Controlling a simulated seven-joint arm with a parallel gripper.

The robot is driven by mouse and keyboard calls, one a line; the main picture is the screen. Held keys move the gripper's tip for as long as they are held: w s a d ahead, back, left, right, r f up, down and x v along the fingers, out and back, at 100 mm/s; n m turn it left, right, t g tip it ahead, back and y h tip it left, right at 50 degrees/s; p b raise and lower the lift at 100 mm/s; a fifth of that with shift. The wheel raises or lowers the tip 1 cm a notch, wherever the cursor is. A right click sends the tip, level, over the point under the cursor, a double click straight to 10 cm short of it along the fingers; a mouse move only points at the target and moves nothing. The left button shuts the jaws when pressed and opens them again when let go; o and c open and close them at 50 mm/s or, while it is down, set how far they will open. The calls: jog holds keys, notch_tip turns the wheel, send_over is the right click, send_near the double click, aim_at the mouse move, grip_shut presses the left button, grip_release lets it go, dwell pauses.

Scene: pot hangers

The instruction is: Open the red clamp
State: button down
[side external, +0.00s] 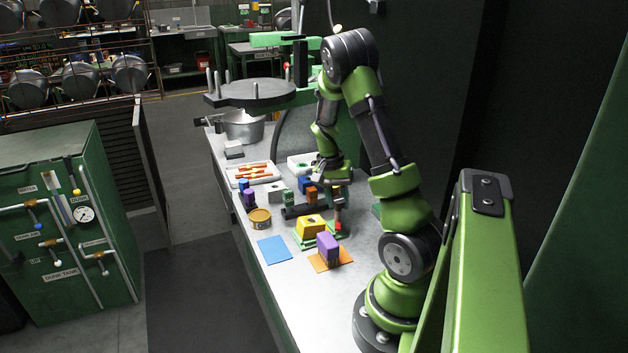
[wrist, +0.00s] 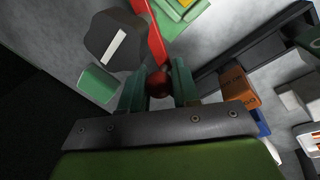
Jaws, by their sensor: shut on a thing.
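The red clamp shows in the wrist view as a long red arm (wrist: 153,35) that ends in a dark red round knob (wrist: 159,83). My gripper (wrist: 158,90) has its two green fingers on either side of this knob and is shut on it.
Near the clamp are a yellow block (side external: 311,224), a purple block (side external: 328,246) on an orange mat, a blue mat (side external: 274,250) and a round tin (side external: 260,218). A white tray (side external: 232,177) with orange items and a metal pot (side external: 243,128) stand farther back.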

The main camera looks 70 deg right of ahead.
jog(key=shift+w+a+n, duration=0.25)
jog(key=shift+w+n, duration=0.3)
jog(key=shift+n, duration=0.55)
jog(key=shift+h, duration=0.3)
jog(key=c, duration=0.9)
grip_release()
jog(key=shift+o, duration=0.2)
jog(key=v, duration=1.7)
jog(key=shift+d, duration=0.15)
